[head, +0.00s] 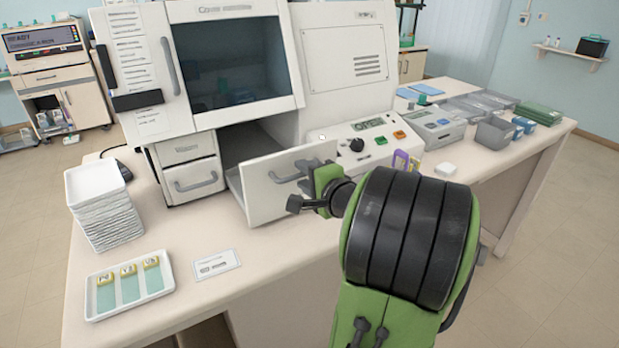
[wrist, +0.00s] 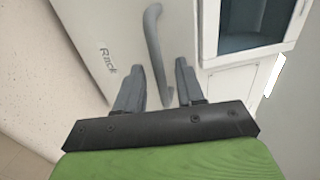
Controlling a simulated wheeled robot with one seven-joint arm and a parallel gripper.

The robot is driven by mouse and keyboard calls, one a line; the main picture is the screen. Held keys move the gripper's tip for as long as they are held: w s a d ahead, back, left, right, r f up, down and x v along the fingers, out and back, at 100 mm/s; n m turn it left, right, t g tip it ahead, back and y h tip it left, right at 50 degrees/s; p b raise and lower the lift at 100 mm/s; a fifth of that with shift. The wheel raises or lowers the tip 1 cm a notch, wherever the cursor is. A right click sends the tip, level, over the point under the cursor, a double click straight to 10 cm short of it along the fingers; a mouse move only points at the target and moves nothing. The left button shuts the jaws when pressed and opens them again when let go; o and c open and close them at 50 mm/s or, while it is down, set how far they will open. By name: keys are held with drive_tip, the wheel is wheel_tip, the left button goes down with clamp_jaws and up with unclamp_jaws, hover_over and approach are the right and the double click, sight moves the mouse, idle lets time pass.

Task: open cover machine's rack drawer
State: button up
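The cover machine (head: 345,60) is a large white unit with a dark window, standing on the bench. Its rack drawer (head: 262,197) stands pulled out from the lower front, with the dark bay showing behind its front panel. In the wrist view the panel (wrist: 95,35) bears the word "Rack". The grey bar handle (head: 285,178) is on that panel and also shows in the wrist view (wrist: 153,35). My gripper (head: 308,178) is at the handle. In the wrist view its two fingers (wrist: 158,80) are apart on either side of the bar, with gaps visible.
A second, closed drawer (head: 192,180) is left of the open bay. A stack of white trays (head: 103,205), a tray of slides (head: 129,285) and a label card (head: 216,264) lie at the front left. Control buttons (head: 381,140) are right of the drawer.

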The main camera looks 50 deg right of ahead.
drive_tip(key=v, duration=1.5)
drive_tip(key=shift+s+a, duration=0.2)
drive_tip(key=shift+s, duration=0.15)
drive_tip(key=shift+r, duration=0.1)
drive_tip(key=w+a+f+n+g+y+p, duration=0.1)
drive_tip(key=w+a+n+g+y+p, duration=0.15)
drive_tip(key=a+n, duration=0.45)
drive_tip(key=w+a+f+n+g+y+p, duration=0.25)
drive_tip(key=a+n+y, duration=0.2)
drive_tip(key=a, duration=0.45)
drive_tip(key=s+a+r+n+g+h+p, duration=0.2)
drive_tip(key=s+a+r+n+g+p, duration=0.1)
drive_tip(key=s+a+n, duration=0.4)
drive_tip(key=n+g, duration=0.1)
drive_tip(key=n, duration=0.1)
drive_tip(key=shift+a+n+h+p, duration=0.15)
drive_tip(key=shift+n+h+p, duration=0.2)
drive_tip(key=shift+h+p, duration=0.05)
drive_tip(key=shift+w+r, duration=0.1)
drive_tip(key=shift+r, duration=0.05)
